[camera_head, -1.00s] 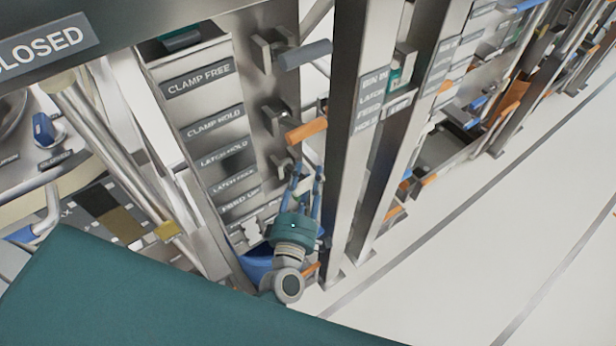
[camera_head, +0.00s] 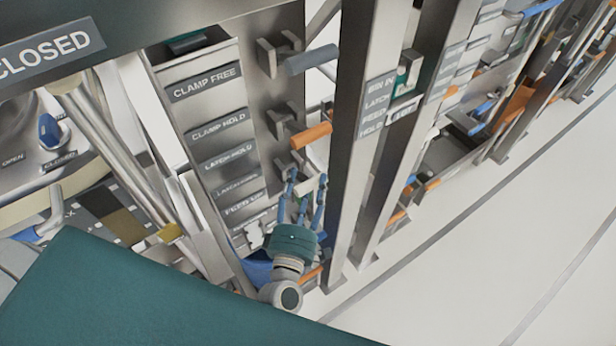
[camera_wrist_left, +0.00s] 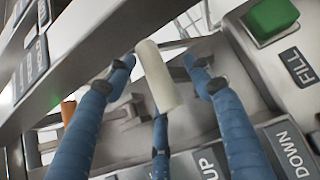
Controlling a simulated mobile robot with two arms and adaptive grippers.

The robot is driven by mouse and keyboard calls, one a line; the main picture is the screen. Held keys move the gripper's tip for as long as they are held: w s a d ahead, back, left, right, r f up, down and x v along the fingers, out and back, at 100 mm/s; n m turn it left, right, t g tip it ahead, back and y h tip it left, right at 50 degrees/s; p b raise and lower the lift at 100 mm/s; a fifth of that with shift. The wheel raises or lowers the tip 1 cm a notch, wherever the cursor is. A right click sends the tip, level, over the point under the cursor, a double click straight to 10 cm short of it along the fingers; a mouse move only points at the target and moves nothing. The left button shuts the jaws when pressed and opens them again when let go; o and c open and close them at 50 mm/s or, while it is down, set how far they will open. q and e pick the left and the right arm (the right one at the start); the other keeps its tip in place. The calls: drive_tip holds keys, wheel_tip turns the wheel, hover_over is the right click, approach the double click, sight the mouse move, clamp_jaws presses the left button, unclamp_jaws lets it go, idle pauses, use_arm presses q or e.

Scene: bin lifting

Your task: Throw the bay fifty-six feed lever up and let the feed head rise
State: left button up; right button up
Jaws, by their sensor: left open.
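A column of levers stands beside labels reading CLAMP FREE, CLAMP HOLD, LATCH HOLD and, lower and blurred, FEED UP (camera_head: 243,206). My left gripper (camera_head: 306,186), with blue fingers and a teal body, is at the lowest lever shown, beside the FEED UP label. In the left wrist view a cream lever handle (camera_wrist_left: 157,77) stands between the open fingers of my left gripper (camera_wrist_left: 160,75). The side fingers are apart from it; whether the lower middle finger touches it I cannot tell. UP (camera_wrist_left: 207,165) and DOWN (camera_wrist_left: 290,152) labels lie below. The feed head is not identifiable. My right gripper is out of view.
A grey-handled lever (camera_head: 312,60) and an orange-handled lever (camera_head: 311,135) are above my gripper. A steel upright (camera_head: 357,150) stands close on its right. A green button (camera_wrist_left: 272,18) marked FILL shows in the wrist view. Pale open floor (camera_head: 480,240) lies at right.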

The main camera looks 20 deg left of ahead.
use_arm(q)
drive_tip(key=s, duration=0.9)
drive_tip(key=shift+s+d+f, duration=0.15)
drive_tip(key=shift+s+d, duration=0.1)
drive_tip(key=shift+d, duration=0.15)
drive_tip(key=s+d+f+m+g+h+b, duration=0.15)
drive_tip(key=s+f+m+g, duration=0.35)
drive_tip(key=f, duration=1.1)
drive_tip(key=s+d+f+m+g+h+b, duration=0.1)
drive_tip(key=s+d+f+m+g+h, duration=0.15)
drive_tip(key=f+m, duration=0.9)
drive_tip(key=s+a+f+m+g+y+b, duration=0.1)
drive_tip(key=s+a+f+g, duration=0.4)
drive_tip(key=s+f, duration=0.7)
drive_tip(key=s+a+f+m+g+b, duration=0.1)
drive_tip(key=s+a+f+m+g, duration=0.3)
drive_tip(key=s+a+f, duration=0.4)
drive_tip(key=s+f+g, duration=0.1)
drive_tip(key=s+f, duration=0.3)
drive_tip(key=f, duration=0.1)
drive_tip(key=shift+s+f+y, duration=0.25)
drive_tip(key=shift+y, duration=0.15)
